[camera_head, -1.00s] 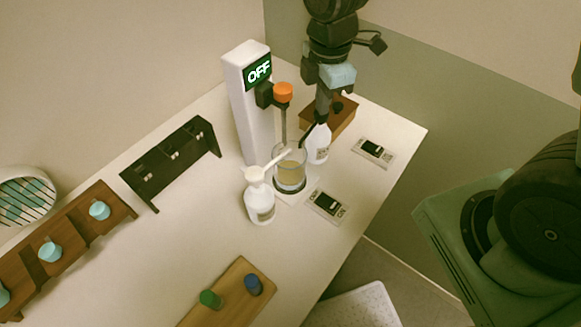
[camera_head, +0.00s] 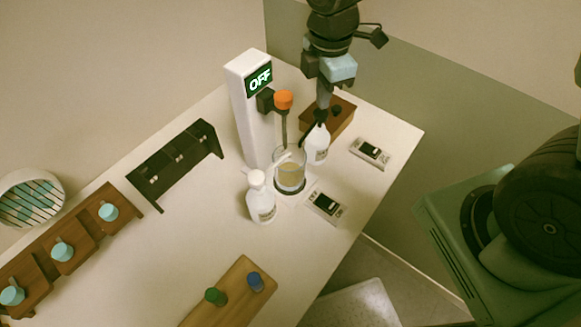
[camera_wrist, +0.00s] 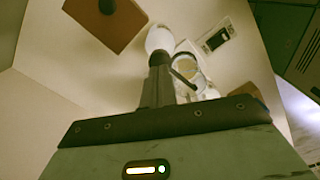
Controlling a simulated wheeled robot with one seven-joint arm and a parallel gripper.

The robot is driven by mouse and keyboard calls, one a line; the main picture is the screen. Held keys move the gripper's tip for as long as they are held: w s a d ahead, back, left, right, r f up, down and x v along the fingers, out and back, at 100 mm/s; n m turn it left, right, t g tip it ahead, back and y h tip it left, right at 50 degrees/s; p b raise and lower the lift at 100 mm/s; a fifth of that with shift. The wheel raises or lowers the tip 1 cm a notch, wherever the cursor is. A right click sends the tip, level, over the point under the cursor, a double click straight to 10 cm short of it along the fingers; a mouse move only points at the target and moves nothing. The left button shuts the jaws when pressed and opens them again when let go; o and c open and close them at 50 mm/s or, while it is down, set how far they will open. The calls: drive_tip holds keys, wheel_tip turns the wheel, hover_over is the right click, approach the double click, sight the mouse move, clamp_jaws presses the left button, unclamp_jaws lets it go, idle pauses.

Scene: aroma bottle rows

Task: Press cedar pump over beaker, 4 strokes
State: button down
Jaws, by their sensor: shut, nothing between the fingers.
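A glass beaker (camera_head: 290,179) with yellowish liquid stands on a pale base in front of the white column with an OFF display (camera_head: 258,78). A white bottle with a dark pump (camera_head: 318,153) stands behind-right of it, its dark spout angled toward the beaker. My gripper (camera_head: 322,113) is shut and empty, pointing down at this pump's head; whether it touches is unclear. The bottle also shows at the fingertips in the wrist view (camera_wrist: 160,39). A second white bottle with a white pump (camera_head: 262,203) stands left of the beaker, its spout toward it. Labels are unreadable.
An orange knob (camera_head: 284,99) on a rod rises above the beaker. A brown box (camera_head: 340,113) stands behind the dark-pump bottle. Small switch panels (camera_head: 370,153) lie right. A dark rack (camera_head: 175,163), teal-capped wooden stands (camera_head: 75,248) and a wooden board (camera_head: 240,283) occupy the left and front.

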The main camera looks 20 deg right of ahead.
sight(321, 112)
drive_tip(key=shift+f, duration=0.1)
idle(0.3)
drive_tip(key=shift+f+b, duration=0.95)
drive_tip(key=shift+f, duration=0.45)
drive_tip(key=shift+r, duration=0.1)
drive_tip(key=shift+r+p, duration=1.4)
drive_tip(key=shift+f, duration=0.2)
